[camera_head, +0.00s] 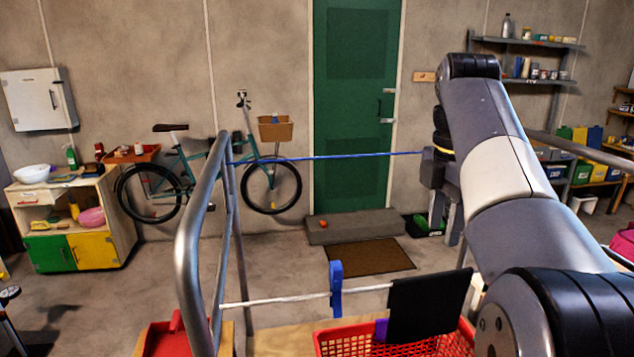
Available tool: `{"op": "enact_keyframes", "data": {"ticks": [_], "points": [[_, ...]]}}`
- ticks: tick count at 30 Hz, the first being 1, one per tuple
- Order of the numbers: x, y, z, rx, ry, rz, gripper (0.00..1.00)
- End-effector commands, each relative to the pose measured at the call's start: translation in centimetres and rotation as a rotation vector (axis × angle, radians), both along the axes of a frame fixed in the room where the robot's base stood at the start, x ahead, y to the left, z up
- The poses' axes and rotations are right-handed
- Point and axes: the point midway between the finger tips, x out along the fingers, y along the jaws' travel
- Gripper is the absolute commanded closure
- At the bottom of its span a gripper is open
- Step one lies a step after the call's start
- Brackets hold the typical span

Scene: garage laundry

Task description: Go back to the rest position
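My arm rises from the lower right, bends at the top and hangs down at its end. My gripper (446,212) points down at the right of the green door, above the floor near the step. The blue line (330,157) runs from the metal rail toward the gripper's body and passes out of sight there. A black cloth (428,305) hangs on the lower white line, well below the gripper. A blue peg (336,288) sits on that line.
The metal rail frame (188,250) stands close at left. A red basket (335,342) with something purple in it is below the cloth. A bicycle (205,172), a low cabinet (112,215), a grey step (355,227) and a brown mat (368,257) lie beyond. Shelves (520,80) are at right.

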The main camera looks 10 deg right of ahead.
Motion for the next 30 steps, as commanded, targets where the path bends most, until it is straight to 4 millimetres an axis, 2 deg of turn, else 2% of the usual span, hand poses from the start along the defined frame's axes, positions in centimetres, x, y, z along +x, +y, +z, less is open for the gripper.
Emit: {"op": "enact_keyframes", "data": {"ticks": [5,8,27,29,30], "points": [[0.0,0.0,-0.3,0.000,0.000,0.000,0.62],[0.0,0.0,-1.2,0.000,0.001,0.000,0.62],[-0.1,0.0,-10.5,0.001,0.002,0.000,0.62],[-0.1,0.0,-11.1,0.001,0.002,0.000,0.62],[0.0,0.0,-10.1,-0.001,-0.002,0.000,0.62]]}}
